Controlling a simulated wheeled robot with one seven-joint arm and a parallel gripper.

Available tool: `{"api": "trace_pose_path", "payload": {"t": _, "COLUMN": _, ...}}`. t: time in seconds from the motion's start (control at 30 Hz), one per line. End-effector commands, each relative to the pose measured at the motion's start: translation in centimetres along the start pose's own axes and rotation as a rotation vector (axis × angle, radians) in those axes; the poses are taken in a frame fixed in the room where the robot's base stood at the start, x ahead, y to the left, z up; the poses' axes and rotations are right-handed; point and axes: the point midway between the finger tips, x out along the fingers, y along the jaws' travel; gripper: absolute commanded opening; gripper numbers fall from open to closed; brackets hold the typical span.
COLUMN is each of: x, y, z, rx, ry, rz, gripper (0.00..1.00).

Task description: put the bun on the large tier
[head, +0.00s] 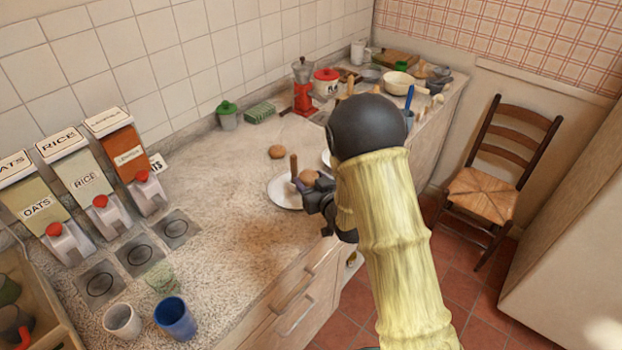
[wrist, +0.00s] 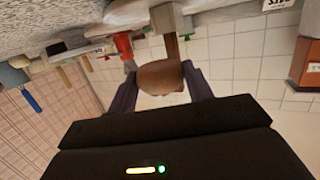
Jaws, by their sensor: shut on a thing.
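My gripper (head: 310,186) is shut on a brown bun (head: 309,177), which also shows between the two fingers in the wrist view (wrist: 160,78). The bun is over the right part of a white round plate (head: 284,200), the large tier, beside its upright wooden post (head: 293,166). In the upside-down wrist view the post (wrist: 170,46) is just beyond the bun. I cannot tell whether the bun touches the plate. A smaller white plate edge (head: 326,158) shows behind, mostly hidden by my arm. A second brown bun (head: 277,152) lies on the counter behind the large plate.
Dispensers for oats (head: 38,206) and rice (head: 85,182) stand at left. A white cup (head: 122,321) and a blue cup (head: 175,318) are at the front. A red grinder (head: 303,90) stands at the back. The counter left of the plate is clear.

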Motion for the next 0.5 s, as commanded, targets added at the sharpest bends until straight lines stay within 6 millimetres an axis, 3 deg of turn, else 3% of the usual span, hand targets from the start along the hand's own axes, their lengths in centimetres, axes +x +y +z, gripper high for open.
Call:
{"api": "trace_pose_path", "payload": {"t": 0.3, "x": 0.7, "y": -0.1, "z": 3.4, "rx": 0.000, "ry": -0.001, "rz": -0.001, "gripper": 0.24}}
{"api": "trace_pose_path", "payload": {"t": 0.5, "x": 0.9, "y": 0.0, "z": 4.6, "rx": 0.000, "ry": 0.001, "rz": 0.000, "gripper": 0.24}}
